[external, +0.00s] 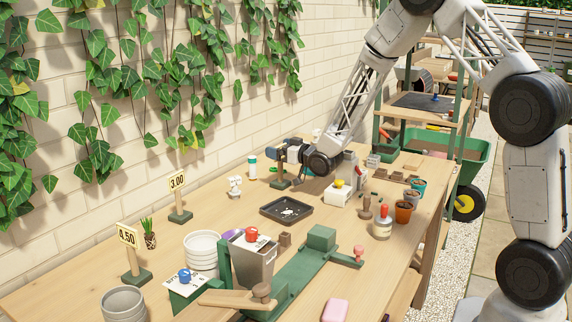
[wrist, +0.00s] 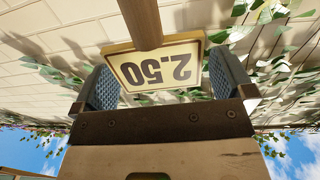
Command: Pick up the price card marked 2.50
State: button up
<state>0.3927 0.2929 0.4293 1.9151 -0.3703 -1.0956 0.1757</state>
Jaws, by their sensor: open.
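The price card marked 2.50 (wrist: 157,68) shows upside down in the wrist view, a cream plate with a wooden frame on a wooden post (wrist: 140,22). My gripper (wrist: 166,82) is open, with one blue-padded finger on each side of the card. In the external view my gripper (external: 283,153) is low over the back of the bench, above a green stand base (external: 281,184). The card's face is hidden there.
Cards marked 3.00 (external: 177,181) and 4.50 (external: 127,235) stand to the left on green bases. A black tray (external: 270,214) lies in front of my gripper. A white bottle (external: 252,167) and white figure (external: 235,187) stand left of it. A white box (external: 338,195) is to the right.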

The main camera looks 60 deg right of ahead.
jog(key=shift+c, duration=0.5)
jog(key=c, duration=1.3)
jog(key=shift+r, duration=0.15)
jog(key=shift+r, duration=4.9)
